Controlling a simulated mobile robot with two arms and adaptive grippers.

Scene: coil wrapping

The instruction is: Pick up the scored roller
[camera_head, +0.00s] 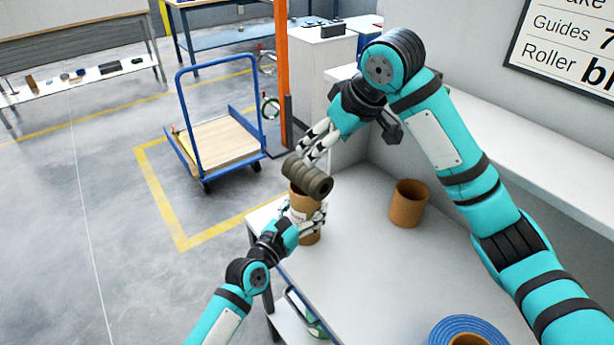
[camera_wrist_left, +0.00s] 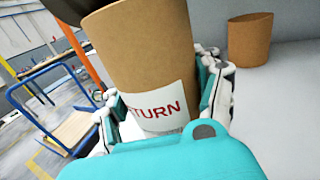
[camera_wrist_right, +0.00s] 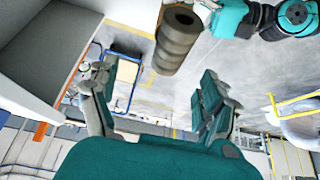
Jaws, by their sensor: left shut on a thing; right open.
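The scored roller (camera_head: 307,176), a dark grey-brown grooved cylinder, lies tilted across the mouth of a brown cup (camera_head: 304,203) in the head view. Whether it rests in the cup or just above it, I cannot tell. The roller also shows at the top of the right wrist view (camera_wrist_right: 176,42). My left gripper (camera_head: 309,223) is shut around the cup, whose white label reads "TURN" in the left wrist view (camera_wrist_left: 162,105). My right gripper (camera_head: 318,140) is open and empty, just above and behind the roller, with no contact clearly visible.
A blue coil (camera_head: 467,331) lies at the near edge. An orange post (camera_head: 282,75) and blue cart (camera_head: 222,140) stand beyond. The table's middle is clear.

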